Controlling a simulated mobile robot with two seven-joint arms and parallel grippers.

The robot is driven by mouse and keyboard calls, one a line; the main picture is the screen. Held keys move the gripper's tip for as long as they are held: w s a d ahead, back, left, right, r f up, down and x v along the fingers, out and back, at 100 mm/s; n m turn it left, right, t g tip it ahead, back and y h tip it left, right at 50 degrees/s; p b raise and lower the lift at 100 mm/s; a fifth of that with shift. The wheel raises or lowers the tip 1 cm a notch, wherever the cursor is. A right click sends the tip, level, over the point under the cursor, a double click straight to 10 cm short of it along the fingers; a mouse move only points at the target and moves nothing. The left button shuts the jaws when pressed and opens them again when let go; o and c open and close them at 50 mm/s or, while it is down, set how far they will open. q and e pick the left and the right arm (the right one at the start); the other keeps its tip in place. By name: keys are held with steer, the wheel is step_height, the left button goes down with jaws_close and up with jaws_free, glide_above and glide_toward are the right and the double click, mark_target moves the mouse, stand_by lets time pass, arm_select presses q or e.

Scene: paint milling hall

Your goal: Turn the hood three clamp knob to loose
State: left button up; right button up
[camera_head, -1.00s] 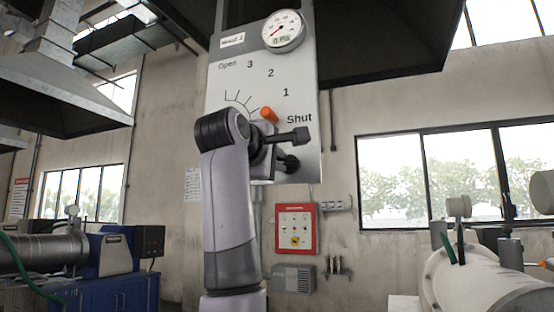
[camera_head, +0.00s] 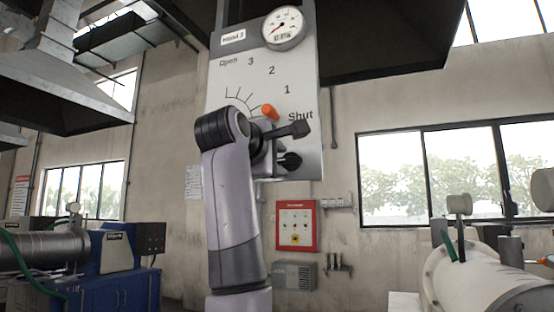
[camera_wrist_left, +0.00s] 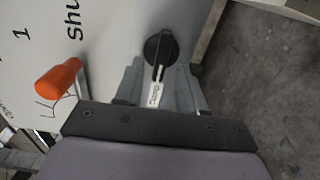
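The hood three panel (camera_head: 303,85) is a pale upright plate with the marks Open, 3, 2, 1 and Shut. Its orange-gripped lever (camera_head: 270,112) points toward the Shut side; the orange grip (camera_wrist_left: 58,77) is also at the left of the left wrist view. The black round clamp knob (camera_wrist_left: 160,47) shows in the left wrist view, with a white label below it; my arm and gripper hide it in the head view. My left gripper (camera_head: 295,146) is at the panel's lower right, its dark fingers apart. The knob lies ahead between the fingers; contact cannot be told. My right gripper is out of view.
A round gauge (camera_head: 283,28) sits atop the panel. A red control box (camera_head: 296,226) is on the wall below right. A dark hood (camera_head: 385,50) overhangs behind the panel. Milling machines stand at the lower left (camera_head: 118,252) and the lower right (camera_head: 485,275).

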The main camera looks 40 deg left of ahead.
arm_select(q)
steer(key=b+v, duration=0.2)
steer(key=v, duration=0.5)
steer(key=shift+b, duration=0.3)
stand_by(0.3)
